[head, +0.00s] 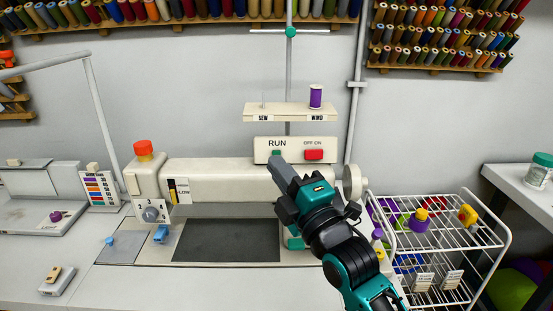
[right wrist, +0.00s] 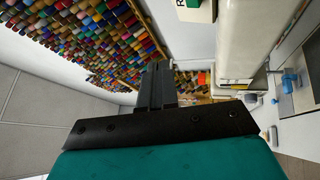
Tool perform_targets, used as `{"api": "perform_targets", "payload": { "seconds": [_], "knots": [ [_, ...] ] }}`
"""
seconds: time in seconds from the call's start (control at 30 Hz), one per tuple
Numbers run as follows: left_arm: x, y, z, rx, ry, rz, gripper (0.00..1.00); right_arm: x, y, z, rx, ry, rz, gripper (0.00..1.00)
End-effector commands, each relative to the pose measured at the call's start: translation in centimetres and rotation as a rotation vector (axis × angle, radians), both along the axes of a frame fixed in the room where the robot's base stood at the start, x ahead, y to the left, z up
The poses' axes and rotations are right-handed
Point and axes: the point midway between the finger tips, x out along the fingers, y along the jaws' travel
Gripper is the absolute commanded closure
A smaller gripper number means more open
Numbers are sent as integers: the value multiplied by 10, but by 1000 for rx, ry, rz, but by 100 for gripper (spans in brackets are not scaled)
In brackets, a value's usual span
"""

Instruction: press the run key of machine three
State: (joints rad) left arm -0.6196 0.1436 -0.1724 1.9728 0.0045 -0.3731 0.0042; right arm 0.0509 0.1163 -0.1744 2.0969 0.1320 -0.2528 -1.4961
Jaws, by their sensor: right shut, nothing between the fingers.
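The sewing machine (head: 215,170) in the middle of the head view carries a cream panel (head: 295,144). The panel has a green key (head: 276,153) under the word RUN and a red key (head: 314,154) under OFF ON. My right gripper (head: 273,164) is shut and empty. Its tip appears just below the green key and hides the key's lower part; I cannot tell whether they touch. In the right wrist view the closed fingers (right wrist: 155,85) point away, with a corner of the panel (right wrist: 198,10) at the top. No machine number is readable. My left gripper is out of view.
A red knob (head: 143,148) tops the machine's left end. A purple spool (head: 316,96) stands on the shelf above the panel. The handwheel (head: 353,181) and a wire rack (head: 440,235) are to the right. The table's front left (head: 130,285) is mostly clear.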

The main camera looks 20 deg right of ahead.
Motion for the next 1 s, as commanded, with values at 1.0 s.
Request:
{"api": "perform_targets", "payload": {
  "seconds": [1.0],
  "knots": [
    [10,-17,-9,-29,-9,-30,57,61,-18,-20,0,-1,0,100]
  ]
}}
